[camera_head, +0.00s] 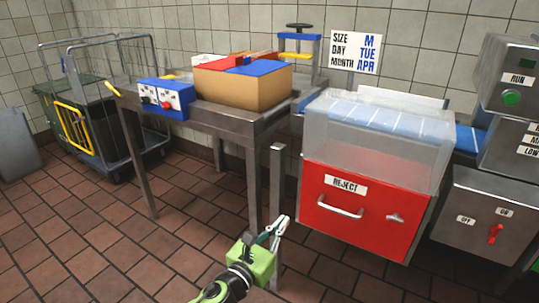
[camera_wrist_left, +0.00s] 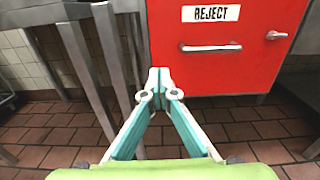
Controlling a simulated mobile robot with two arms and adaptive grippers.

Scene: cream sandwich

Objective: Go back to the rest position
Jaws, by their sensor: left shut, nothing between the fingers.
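My left gripper (camera_head: 279,224) comes in from the bottom of the head view, in front of the metal table legs and to the left of the red reject box. In the left wrist view, the left gripper (camera_wrist_left: 159,76) has its two fingertips together, with nothing between them. It touches nothing that I can make out. My right gripper is in neither view.
The red reject box (camera_head: 350,228) with a clear cover stands close to the right. A steel table (camera_head: 238,118) holds a cardboard box (camera_head: 240,88) and a blue control box (camera_head: 163,101). A wire cart (camera_head: 85,130) stands at left. The tiled floor (camera_head: 95,245) is clear.

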